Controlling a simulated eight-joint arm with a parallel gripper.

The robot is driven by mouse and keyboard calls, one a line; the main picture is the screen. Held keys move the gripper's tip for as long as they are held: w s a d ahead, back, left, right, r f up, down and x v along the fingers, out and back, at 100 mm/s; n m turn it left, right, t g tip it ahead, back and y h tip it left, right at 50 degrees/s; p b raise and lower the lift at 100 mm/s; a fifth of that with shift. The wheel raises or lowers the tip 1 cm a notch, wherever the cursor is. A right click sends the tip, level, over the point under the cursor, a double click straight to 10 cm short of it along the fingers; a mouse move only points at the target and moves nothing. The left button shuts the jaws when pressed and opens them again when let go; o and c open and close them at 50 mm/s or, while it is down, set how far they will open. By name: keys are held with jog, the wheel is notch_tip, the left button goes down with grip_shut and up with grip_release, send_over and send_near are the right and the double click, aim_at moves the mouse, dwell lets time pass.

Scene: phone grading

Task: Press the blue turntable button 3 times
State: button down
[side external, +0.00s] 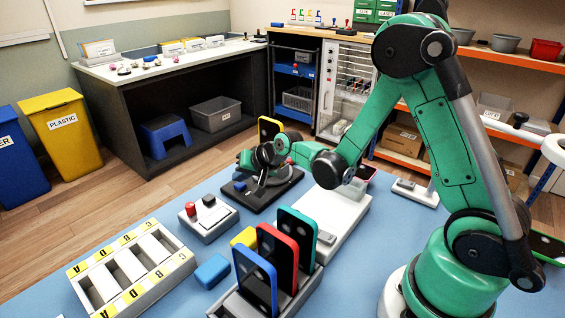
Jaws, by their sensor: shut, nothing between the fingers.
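The blue turntable button (240,186) is a small blue cap at the left end of a black base (262,199) on the blue table. The black turntable parts on this base are partly hidden by my gripper. My gripper (256,181) is shut and empty, low over the base, just right of the blue button. Whether it touches anything there is too small to tell. A yellow-edged phone (270,130) stands upright behind my gripper.
A grey box with a red and a black button (208,218) stands front left of the base. A rack holds several upright phones (278,258). A blue block (212,271) and a lettered tray (132,268) lie nearby. A pale platform (335,215) is to the right.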

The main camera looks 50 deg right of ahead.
aim_at(242, 186)
jog(key=shift+f, duration=0.5)
dwell(0.7)
jog(key=shift+r, duration=3.4)
jog(key=shift+r, duration=0.1)
dwell(0.6)
notch_tip(242, 186, up, 4)
jog(key=shift+f, duration=0.2)
